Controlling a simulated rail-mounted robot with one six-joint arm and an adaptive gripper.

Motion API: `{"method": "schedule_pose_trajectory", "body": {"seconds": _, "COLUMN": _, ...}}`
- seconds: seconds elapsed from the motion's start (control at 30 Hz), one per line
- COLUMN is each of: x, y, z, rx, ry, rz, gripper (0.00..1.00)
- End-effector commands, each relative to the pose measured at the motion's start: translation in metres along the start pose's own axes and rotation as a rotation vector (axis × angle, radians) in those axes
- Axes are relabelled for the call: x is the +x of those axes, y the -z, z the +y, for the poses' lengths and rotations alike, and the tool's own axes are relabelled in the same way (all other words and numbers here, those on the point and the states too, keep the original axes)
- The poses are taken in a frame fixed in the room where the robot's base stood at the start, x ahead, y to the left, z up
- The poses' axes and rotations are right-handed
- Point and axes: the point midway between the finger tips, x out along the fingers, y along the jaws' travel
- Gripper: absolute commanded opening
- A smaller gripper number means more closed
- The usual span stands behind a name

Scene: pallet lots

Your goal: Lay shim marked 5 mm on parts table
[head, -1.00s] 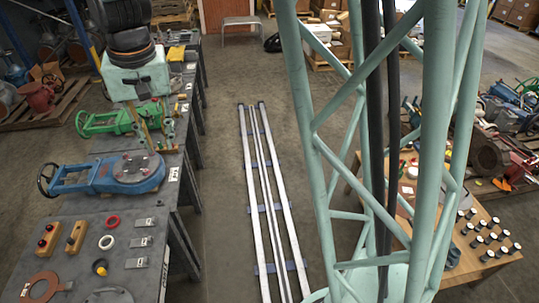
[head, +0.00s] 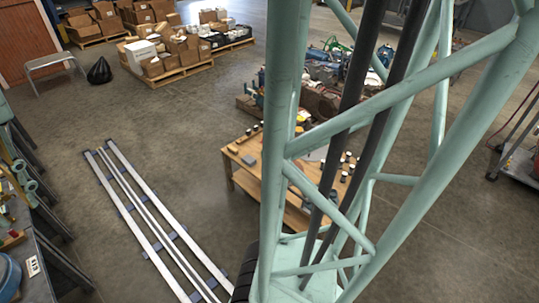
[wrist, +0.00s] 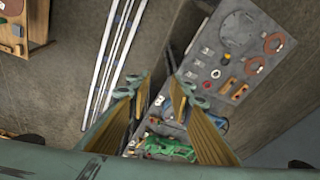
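My gripper (wrist: 160,82) shows in the wrist view, its two fingers with tan ribbed pads apart and no object visible between the tips. Beyond and below it is a grey bench (wrist: 238,70) with small pale plates, one plate (wrist: 207,51) near the bench's left edge; these may be shims, but their markings are too small to read. A wooden table (head: 251,158) stands right of the rails in the head view, partly hidden behind my green lattice column; its corner also shows in the wrist view (wrist: 12,38). I cannot tell which surface is the parts table.
Floor rails (head: 150,215) run between the bench side and the wooden table. A green valve (wrist: 168,148) and copper-coloured rings (wrist: 273,43) are on the grey bench. Open floor surrounds the rails.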

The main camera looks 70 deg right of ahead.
Motion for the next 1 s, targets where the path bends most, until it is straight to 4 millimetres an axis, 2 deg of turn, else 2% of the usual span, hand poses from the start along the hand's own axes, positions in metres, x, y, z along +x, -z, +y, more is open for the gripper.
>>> {"method": "schedule_pose_trajectory", "body": {"seconds": 0.1, "x": -0.012, "y": -0.015, "z": 0.011, "rx": -0.007, "ry": -0.002, "rz": 0.010, "gripper": 0.20}}
{"method": "schedule_pose_trajectory", "body": {"seconds": 0.5, "x": -0.047, "y": -0.071, "z": 0.036, "rx": -0.061, "ry": -0.003, "rz": 0.048, "gripper": 0.20}}
{"method": "schedule_pose_trajectory", "body": {"seconds": 1.0, "x": -0.074, "y": -0.146, "z": 0.062, "rx": -0.125, "ry": -0.009, "rz": 0.092, "gripper": 0.20}}
